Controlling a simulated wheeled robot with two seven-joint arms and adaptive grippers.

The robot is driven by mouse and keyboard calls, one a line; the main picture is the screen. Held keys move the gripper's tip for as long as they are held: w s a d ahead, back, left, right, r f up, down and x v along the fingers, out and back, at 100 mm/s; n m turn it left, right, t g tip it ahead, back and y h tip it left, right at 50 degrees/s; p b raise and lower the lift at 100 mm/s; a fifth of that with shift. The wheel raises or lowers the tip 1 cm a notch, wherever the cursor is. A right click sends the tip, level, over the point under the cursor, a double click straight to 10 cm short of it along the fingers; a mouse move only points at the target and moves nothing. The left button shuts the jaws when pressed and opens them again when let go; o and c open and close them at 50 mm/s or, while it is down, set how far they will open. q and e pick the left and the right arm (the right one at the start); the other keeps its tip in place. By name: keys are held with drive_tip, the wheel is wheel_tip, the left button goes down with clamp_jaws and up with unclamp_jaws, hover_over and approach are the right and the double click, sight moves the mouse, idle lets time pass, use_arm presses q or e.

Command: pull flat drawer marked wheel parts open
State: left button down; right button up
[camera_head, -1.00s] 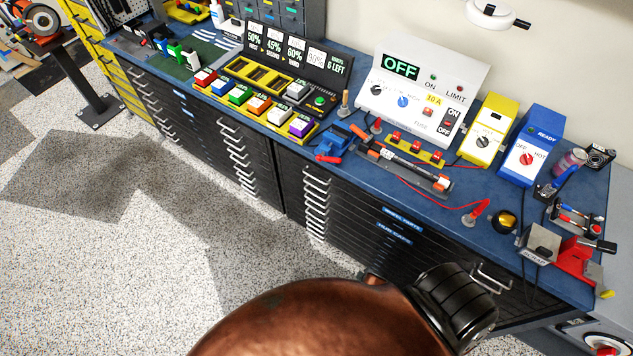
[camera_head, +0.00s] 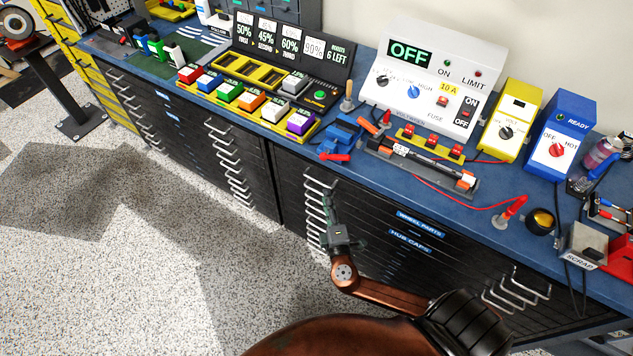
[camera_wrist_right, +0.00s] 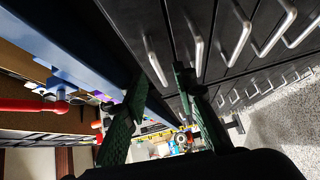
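The flat drawer marked wheel parts (camera_head: 420,222) is at the top of the right-hand black cabinet, with a white-on-blue label. Its front looks flush with the cabinet. A pale bar handle (camera_head: 320,182) sits near its left end, at the top of a column of similar handles. My right gripper (camera_head: 330,210) is in front of that column, just below the top handle. In the right wrist view its green fingers (camera_wrist_right: 160,85) are spread apart with nothing between them, and bar handles (camera_wrist_right: 155,60) lie just beyond. I cannot tell whether it touches any handle. My left gripper is not in view.
A drawer marked hub caps (camera_head: 410,242) is directly below. The blue benchtop (camera_head: 380,190) above carries a power supply (camera_head: 425,85), a yellow meter (camera_head: 510,122) and red leads. The speckled floor (camera_head: 120,270) in front of the cabinets is clear.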

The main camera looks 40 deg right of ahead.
sight(317, 180)
drive_tip(key=shift+n+t, duration=0.3)
drive_tip(key=shift+n, duration=0.3)
drive_tip(key=x, duration=0.2)
drive_tip(key=a+x, duration=0.1)
drive_tip(key=x, duration=0.2)
drive_tip(key=b+x, duration=0.1)
drive_tip(key=x, duration=0.2)
drive_tip(key=shift+w+a, duration=0.3)
drive_tip(key=shift+w, duration=0.1)
drive_tip(key=shift+c, duration=0.3)
clamp_jaws()
